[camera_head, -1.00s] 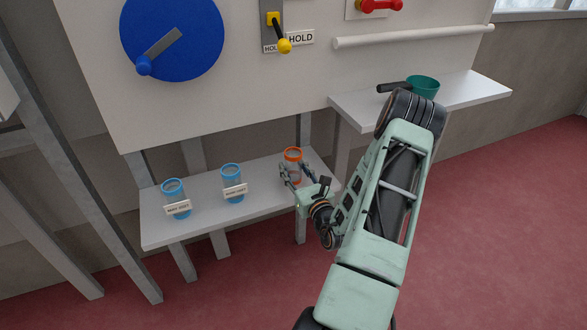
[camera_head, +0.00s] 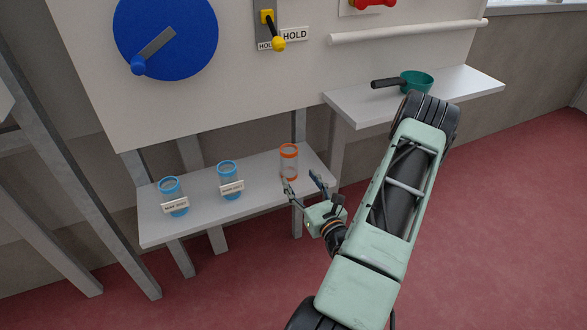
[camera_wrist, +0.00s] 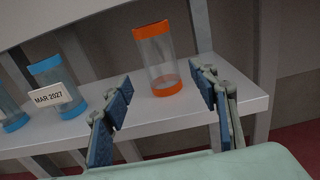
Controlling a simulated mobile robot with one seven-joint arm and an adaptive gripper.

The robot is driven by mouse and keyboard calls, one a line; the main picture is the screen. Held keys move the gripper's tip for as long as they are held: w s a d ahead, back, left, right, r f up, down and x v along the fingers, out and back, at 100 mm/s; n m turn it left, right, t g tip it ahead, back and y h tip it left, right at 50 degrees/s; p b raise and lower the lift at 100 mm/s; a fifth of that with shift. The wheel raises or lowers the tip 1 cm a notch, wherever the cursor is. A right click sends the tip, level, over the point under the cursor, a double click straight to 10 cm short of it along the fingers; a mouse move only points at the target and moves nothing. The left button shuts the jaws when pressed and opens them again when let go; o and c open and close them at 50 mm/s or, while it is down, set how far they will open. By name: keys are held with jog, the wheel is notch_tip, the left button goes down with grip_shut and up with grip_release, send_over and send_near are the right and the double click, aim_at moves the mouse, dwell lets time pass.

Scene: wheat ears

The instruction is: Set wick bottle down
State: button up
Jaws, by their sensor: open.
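The bottle with orange bands (camera_head: 289,163), clear in the middle, stands upright at the right end of the low white shelf (camera_head: 262,198). I take it to be the wick bottle; no label shows on it. It also shows in the wrist view (camera_wrist: 158,62), beyond my fingertips. My gripper (camera_head: 304,180) is open and empty in front of the bottle, apart from it. In the wrist view my open fingers (camera_wrist: 160,90) frame the bottle's lower part from left and right with a gap on each side.
Two blue-banded bottles with tags stand to the left on the same shelf, one at far left (camera_head: 174,189) and one in the middle (camera_head: 229,190). A higher white shelf (camera_head: 460,93) at right holds a green pan (camera_head: 416,82). A blue wheel (camera_head: 190,35) is on the panel above.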

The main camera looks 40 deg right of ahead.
jog(key=shift+v, duration=1.7)
